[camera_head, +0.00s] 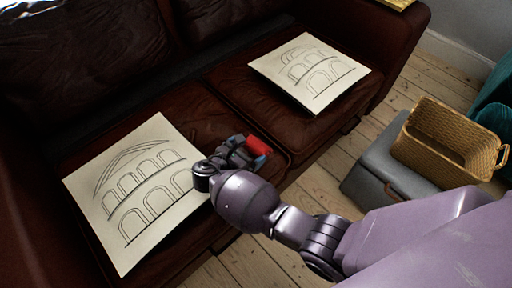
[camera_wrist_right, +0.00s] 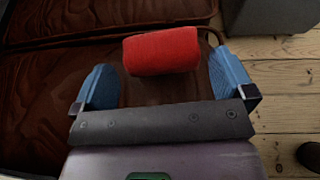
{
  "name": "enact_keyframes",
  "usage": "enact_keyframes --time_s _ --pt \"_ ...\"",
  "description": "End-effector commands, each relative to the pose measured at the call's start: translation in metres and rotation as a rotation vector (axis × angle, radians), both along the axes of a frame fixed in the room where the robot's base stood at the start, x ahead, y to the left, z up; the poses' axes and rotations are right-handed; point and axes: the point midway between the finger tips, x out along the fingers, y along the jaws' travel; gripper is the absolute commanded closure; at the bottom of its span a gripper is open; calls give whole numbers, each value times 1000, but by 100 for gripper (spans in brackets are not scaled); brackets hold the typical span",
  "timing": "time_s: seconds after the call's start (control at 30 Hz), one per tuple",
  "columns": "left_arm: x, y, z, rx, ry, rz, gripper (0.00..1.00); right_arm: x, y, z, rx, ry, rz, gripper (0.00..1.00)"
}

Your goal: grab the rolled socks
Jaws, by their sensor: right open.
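The rolled socks (camera_head: 258,145) are a small red roll on the dark brown sofa seat, near its front edge. In the right wrist view the red socks (camera_wrist_right: 161,51) lie crosswise, ahead of and between the two blue fingertips. My right gripper (camera_head: 250,151) reaches over the seat from the lower right, and it also shows in the wrist view (camera_wrist_right: 160,85). My left gripper is not in view.
Two paper drawings of arched buildings lie on the brown sofa (camera_head: 215,115), a left drawing (camera_head: 125,225) and a right drawing (camera_head: 345,77). A wicker basket (camera_head: 430,120) stands on a grey box (camera_head: 370,165) at the right. Floorboards (camera_head: 320,185) show between sofa and box.

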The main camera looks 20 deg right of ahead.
Motion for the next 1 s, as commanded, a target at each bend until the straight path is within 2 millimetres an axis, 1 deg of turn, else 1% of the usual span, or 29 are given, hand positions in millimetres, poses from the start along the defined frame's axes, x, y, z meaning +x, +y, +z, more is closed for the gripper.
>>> enact_keyframes --time_s 0.17,0.3,0.43,0.53,0.7,0.77,0.9,0.93,1.0 --pt "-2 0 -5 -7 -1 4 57 4 -11 -6 -2 1 -2 0" --pt "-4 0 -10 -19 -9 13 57 11 -27 -15 -2 2 -2 0" --pt "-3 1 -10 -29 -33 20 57 18 -41 -22 0 3 -2 0" --pt "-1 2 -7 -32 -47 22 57 21 -45 -21 0 1 -2 0" --pt "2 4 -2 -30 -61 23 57 22 -45 -19 0 -3 -1 0" --pt "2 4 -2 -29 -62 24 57 22 -45 -19 0 -3 -1 8" --pt "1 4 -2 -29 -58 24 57 22 -45 -19 0 -3 -1 29" --pt "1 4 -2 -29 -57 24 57 22 -45 -19 0 -3 -1 33" --pt "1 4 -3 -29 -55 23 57 22 -45 -19 0 -3 -1 33"
